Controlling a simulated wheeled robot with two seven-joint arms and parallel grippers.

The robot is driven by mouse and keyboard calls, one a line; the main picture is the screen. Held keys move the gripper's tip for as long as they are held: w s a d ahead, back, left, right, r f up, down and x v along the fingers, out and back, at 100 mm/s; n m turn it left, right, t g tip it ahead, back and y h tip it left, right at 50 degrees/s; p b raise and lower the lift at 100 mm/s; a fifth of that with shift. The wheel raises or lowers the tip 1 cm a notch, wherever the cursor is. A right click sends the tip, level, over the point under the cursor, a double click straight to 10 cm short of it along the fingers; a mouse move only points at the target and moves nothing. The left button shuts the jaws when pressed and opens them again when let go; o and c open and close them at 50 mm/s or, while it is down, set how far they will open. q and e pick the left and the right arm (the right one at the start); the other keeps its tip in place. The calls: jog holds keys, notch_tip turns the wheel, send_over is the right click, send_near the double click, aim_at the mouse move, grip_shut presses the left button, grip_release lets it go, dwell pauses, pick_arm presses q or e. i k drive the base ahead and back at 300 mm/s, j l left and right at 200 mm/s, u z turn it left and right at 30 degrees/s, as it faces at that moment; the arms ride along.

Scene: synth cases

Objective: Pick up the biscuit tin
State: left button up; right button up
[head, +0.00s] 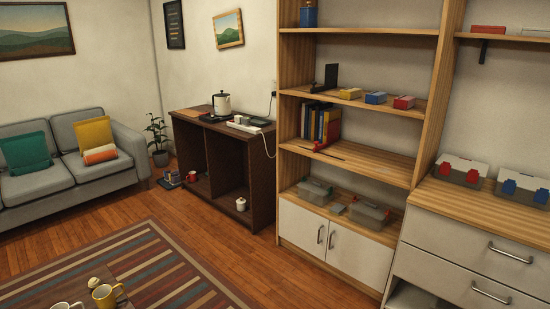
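I cannot make out for certain which object is the biscuit tin. Small box-shaped items that look like tins or packets stand on a bookcase shelf: a yellow one (350,94), a blue one (375,98) and a red one (404,102). A blue container (308,17) stands on the top shelf, cut by the frame edge. A red box (488,30) lies on the wall shelf at the upper right. Neither of my grippers is in view.
A wooden bookcase (430,110) stands beside a white drawer unit (470,262) bearing lidded boxes. A dark cabinet (190,150) holds a kettle (222,104). A low table with mugs (107,296) is at the bottom left. Wooden floor (290,272) lies open before the bookcase.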

aim_at(308, 16)
jog(key=i+j, duration=0.1)
jog(key=i, duration=0.85)
jog(key=i+j+z, duration=0.1)
jog(key=i, duration=0.8)
jog(key=i+j+u, duration=0.1)
jog(key=i+j, duration=0.15)
jog(key=i, duration=0.15)
jog(key=i+j+u, duration=0.1)
jog(key=i+j, duration=0.15)
jog(key=i, duration=0.15)
